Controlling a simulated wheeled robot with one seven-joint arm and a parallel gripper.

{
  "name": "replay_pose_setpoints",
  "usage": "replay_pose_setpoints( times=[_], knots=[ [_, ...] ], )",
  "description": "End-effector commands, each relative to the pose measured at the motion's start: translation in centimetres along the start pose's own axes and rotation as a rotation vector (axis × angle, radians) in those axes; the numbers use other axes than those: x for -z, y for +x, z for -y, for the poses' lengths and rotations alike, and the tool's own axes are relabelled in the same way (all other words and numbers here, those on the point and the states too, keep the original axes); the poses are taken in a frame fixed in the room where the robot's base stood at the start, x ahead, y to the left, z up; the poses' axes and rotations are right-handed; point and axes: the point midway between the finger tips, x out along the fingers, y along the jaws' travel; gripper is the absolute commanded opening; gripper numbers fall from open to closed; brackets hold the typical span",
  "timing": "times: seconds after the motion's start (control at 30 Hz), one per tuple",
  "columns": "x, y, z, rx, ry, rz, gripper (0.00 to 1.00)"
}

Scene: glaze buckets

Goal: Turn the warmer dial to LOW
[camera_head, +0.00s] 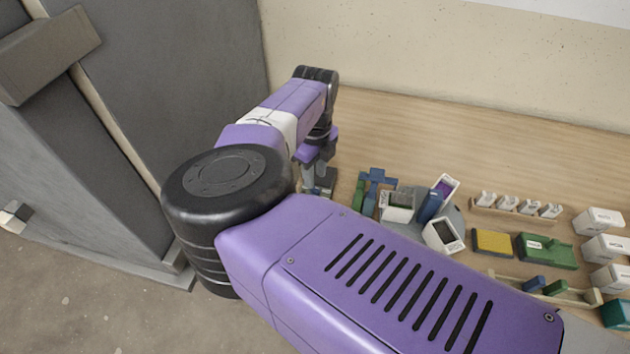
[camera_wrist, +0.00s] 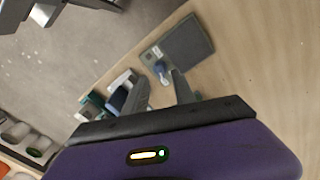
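The warmer is a dark grey square plate (camera_wrist: 187,45) with a lighter grey control strip along its left side in the wrist view. A small bluish knob, which looks like the dial (camera_wrist: 160,68), sits on that strip; its setting marks are too small to read. In the head view the warmer (camera_head: 327,178) is partly hidden behind my gripper (camera_head: 314,182). In the wrist view my gripper (camera_wrist: 160,86) has its two fingers apart with nothing between them. The fingertips point toward the warmer, close to the dial; I cannot tell whether the right finger touches it.
Right of the warmer stand a blue cross-shaped object (camera_head: 377,178), a green block (camera_head: 358,194) and a grey round stand (camera_head: 459,218) holding white containers. Farther right are a yellow block (camera_head: 493,243), a green box (camera_head: 548,250) and white boxes (camera_head: 598,221). A grey cabinet (camera_head: 170,80) stands left.

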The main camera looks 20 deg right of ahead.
Motion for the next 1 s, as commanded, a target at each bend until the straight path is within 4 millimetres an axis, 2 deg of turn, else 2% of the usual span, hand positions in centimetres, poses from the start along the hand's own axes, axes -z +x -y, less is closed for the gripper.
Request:
replay_pose_setpoints(
  times=[0.1, 0.3, 0.63, 0.8, 1.0],
  knots=[
    [0.0, 1.8, 0.0, -0.001, -0.001, 0.0, 0.32],
    [0.0, 3.6, 0.0, 0.0, -0.001, 0.001, 0.32],
    [0.0, 4.0, 0.1, 0.002, -0.001, 0.002, 0.32],
    [0.0, 4.0, 0.0, 0.002, -0.001, 0.002, 0.0],
    [0.0, 4.0, 0.0, 0.002, -0.002, 0.002, 0.0]
  ],
)
